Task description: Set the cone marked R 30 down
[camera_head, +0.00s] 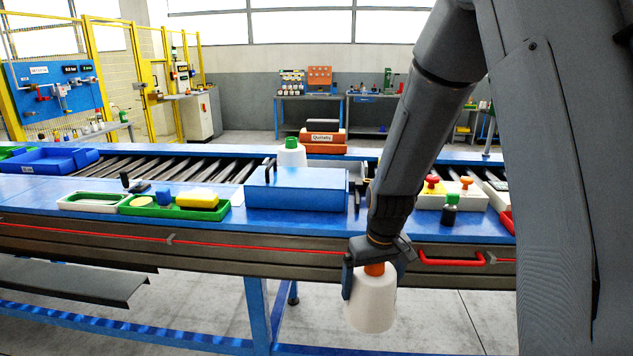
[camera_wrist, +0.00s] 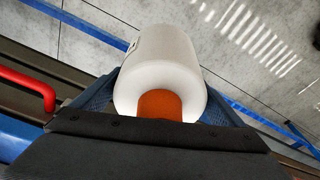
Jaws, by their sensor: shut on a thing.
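My gripper (camera_head: 374,268) is shut on a white yarn cone (camera_head: 371,300) with an orange top, held in front of the blue workbench and below the level of its top, over the floor. In the wrist view, the cone (camera_wrist: 165,58) sits between the fingers, its orange core (camera_wrist: 160,105) towards the palm. A small dark mark shows on the cone's left side in the wrist view, too small to read, so I cannot tell whether it says R 30.
Another white cone with a green top (camera_head: 291,152) stands behind the blue box. A red handle (camera_head: 452,261) projects at the bench front, right of my gripper.

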